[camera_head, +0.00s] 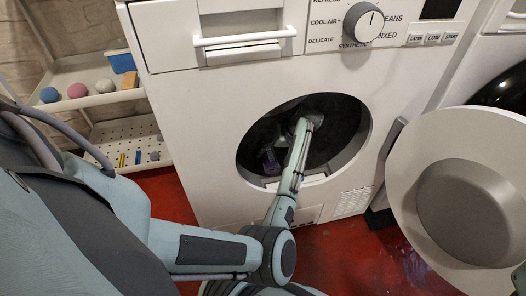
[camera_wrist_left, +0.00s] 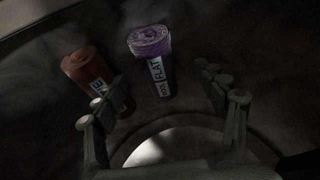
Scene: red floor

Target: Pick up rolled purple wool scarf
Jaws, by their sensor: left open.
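The rolled purple wool scarf (camera_wrist_left: 150,62) stands inside the dark washer drum in the left wrist view, with a pale label down its side. It also shows as a small purple shape (camera_head: 270,163) low in the drum in the head view. My left gripper (camera_wrist_left: 163,80) is open and empty, its fingers spread to either side with the scarf beyond them, near the middle of the gap. In the head view my left arm reaches through the round door opening, and its fingers are hard to make out in the dark. My right gripper is not in view.
A rust-brown roll (camera_wrist_left: 80,66) stands just left of the scarf, partly behind my left finger. The washer (camera_head: 215,110) has its round door (camera_head: 425,150) swung open to the right. A white shelf (camera_head: 100,98) with small balls stands at the left.

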